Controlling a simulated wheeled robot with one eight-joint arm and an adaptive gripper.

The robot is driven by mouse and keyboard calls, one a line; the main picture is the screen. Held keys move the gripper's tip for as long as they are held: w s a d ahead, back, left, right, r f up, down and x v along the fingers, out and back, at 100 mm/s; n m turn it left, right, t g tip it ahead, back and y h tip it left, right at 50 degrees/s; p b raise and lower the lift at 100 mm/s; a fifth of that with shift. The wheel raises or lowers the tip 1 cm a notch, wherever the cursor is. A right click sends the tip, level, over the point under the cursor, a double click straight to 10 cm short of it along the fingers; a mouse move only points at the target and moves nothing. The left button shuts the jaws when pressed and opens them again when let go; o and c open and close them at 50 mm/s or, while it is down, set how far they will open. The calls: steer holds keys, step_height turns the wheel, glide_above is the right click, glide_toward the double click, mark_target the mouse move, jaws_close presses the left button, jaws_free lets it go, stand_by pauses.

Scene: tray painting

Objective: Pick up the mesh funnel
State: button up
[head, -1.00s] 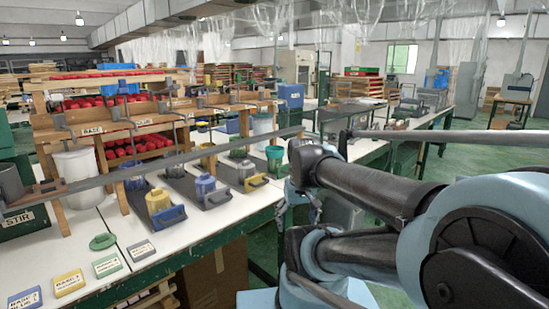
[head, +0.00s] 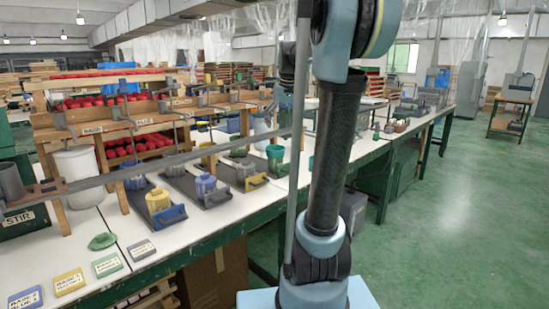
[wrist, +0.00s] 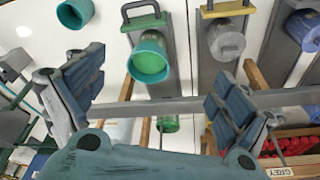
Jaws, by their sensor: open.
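I cannot single out the mesh funnel for certain. A teal cup-like piece with a bright green inside (wrist: 150,62) is in the wrist view, beyond and between the fingers. A green round flat piece (head: 103,241) lies at the bench's near left. My gripper (wrist: 155,98) is open and empty in the wrist view, its two blue-grey fingers wide apart. It touches none of these pieces.
Grey trays with blue (head: 205,187) and yellow (head: 158,202) pots stand on the white bench (head: 190,237). A long grey rail (wrist: 180,106) passes across the wrist view. Labelled blocks (head: 69,282) lie at the front left.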

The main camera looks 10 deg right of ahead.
steer(key=w+r, duration=0.2)
steer(key=w, duration=0.4)
glide_toward(275, 148)
steer(key=s+f, duration=0.3)
steer(key=shift+a+f, duration=0.1)
steer(key=shift+f, duration=0.15)
steer(key=shift+a+x, duration=0.15)
steer(key=shift+x, duration=1.15)
steer(key=shift+a+x, duration=0.15)
steer(key=shift+x, duration=1.1)
steer(key=shift+w+r, duration=0.1)
steer(key=c, duration=1.3)
steer(key=shift+o, duration=0.2)
steer(key=shift+r, duration=0.1)
